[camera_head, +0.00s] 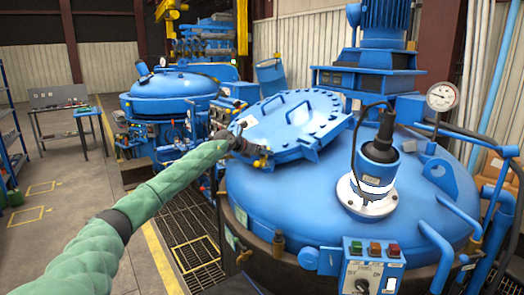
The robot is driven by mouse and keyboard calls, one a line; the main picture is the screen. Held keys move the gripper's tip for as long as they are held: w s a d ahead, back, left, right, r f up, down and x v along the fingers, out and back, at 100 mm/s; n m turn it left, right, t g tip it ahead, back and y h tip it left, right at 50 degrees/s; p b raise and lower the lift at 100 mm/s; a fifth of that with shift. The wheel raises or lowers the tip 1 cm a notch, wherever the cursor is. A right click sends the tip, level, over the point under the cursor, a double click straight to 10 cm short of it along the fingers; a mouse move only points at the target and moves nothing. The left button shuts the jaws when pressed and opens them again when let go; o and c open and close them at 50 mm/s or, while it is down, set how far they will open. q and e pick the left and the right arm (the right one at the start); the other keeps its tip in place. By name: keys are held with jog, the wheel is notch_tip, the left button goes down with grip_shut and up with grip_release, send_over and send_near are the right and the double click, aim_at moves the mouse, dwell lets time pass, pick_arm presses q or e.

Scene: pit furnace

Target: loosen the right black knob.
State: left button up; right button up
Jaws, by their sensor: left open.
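My left gripper (258,152), at the end of a green-sleeved arm, is at the left edge of the round blue hatch lid (300,118) on the large blue furnace vessel (290,205). It is small and dark here, and it covers part of the lid's edge. Whether it touches anything there I cannot tell. No black knob shows clearly beside it; one may be hidden behind the gripper. A small dark rotary knob (361,285) shows on the control box (372,264) at the bottom. My right gripper is not in view.
A white-flanged fitting (367,195) with a black cable stands on the vessel top. A pressure gauge (442,97) and blue pipes are at the right. A second blue vessel (172,84) stands behind at the left. Floor grating (196,250) lies left of the large vessel.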

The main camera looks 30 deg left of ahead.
pick_arm(q)
jog(key=shift+c, duration=0.4)
jog(key=c, duration=0.9)
